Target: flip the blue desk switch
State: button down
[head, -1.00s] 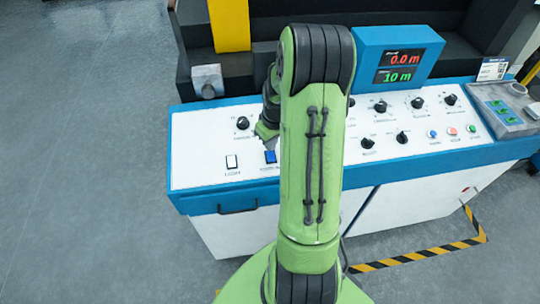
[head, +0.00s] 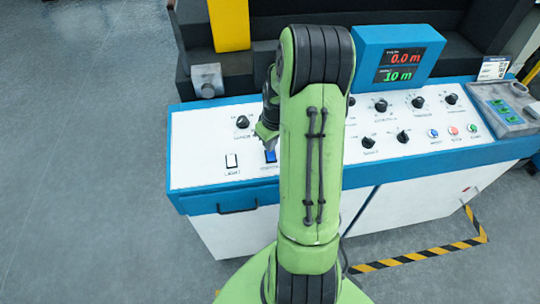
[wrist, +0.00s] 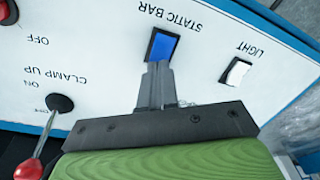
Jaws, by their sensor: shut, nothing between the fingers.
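The blue desk switch (head: 270,156) is a rocker in a dark frame on the white panel of the desk, right of the white LIGHT switch. In the wrist view the blue switch (wrist: 161,46) sits by the label STATIC BAR. My gripper (wrist: 158,68) is shut and empty, its fingertips overlapping the near edge of the blue switch. I cannot tell whether they touch it. In the head view my gripper (head: 268,140) is just behind the switch, partly hidden by my arm.
The white LIGHT switch (wrist: 236,72) is close beside the blue one. A red-knobbed CLAMP UP lever (wrist: 30,168) stands at lower left in the wrist view. Several black knobs (head: 380,106) and a blue display box (head: 398,55) are on the desk.

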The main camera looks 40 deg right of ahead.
jog(key=shift+f+b, duration=0.45)
jog(key=shift+f, duration=0.15)
notch_tip(320, 180, up, 7)
jog(key=p, duration=0.5)
dwell(0.4)
dwell(0.3)
